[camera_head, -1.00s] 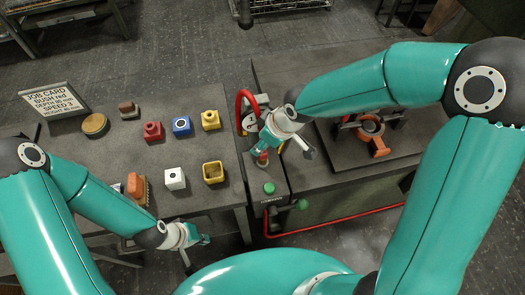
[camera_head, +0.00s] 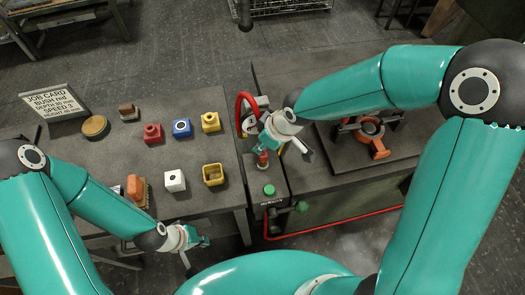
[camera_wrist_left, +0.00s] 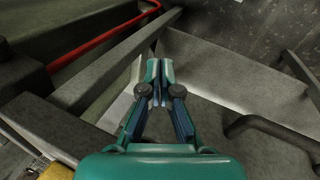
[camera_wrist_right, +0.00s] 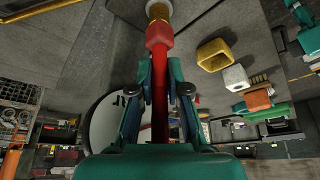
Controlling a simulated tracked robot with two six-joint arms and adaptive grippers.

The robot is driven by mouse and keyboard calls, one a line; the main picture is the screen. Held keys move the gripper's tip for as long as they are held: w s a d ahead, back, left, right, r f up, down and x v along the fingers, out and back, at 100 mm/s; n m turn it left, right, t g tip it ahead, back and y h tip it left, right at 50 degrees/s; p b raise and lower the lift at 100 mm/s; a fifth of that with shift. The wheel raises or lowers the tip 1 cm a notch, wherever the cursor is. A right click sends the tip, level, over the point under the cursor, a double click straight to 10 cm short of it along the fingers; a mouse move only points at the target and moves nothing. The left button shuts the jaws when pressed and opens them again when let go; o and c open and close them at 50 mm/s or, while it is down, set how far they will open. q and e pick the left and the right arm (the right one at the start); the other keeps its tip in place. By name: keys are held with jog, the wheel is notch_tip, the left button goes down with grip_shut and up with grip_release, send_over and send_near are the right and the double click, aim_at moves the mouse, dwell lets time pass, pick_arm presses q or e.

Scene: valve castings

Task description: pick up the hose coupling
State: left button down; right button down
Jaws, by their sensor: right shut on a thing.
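The hose coupling (camera_head: 263,158) is red with a brass end and sits at the end of a red hose (camera_head: 240,100) that arches up on the narrow panel. My right gripper (camera_head: 265,143) is above it. In the right wrist view, the fingers of my right gripper (camera_wrist_right: 160,85) are closed around the red shaft behind the coupling (camera_wrist_right: 158,32). Its brass end (camera_wrist_right: 158,11) points away from the fingers. I cannot tell whether it touches the panel. My left gripper (camera_head: 200,243) is shut and empty off the table's front edge; its fingertips meet in the left wrist view (camera_wrist_left: 159,68).
Several coloured blocks, including a yellow hollow one (camera_head: 213,174) and a white one (camera_head: 174,181), stand on the left table (camera_head: 120,160). A green button (camera_head: 269,190) is on the panel. An orange casting (camera_head: 372,135) is clamped at right. A job card (camera_head: 54,101) stands at far left.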

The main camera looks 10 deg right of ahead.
jog(key=shift+r, duration=0.15)
notch_tip(320, 180, up, 20)
dwell(0.6)
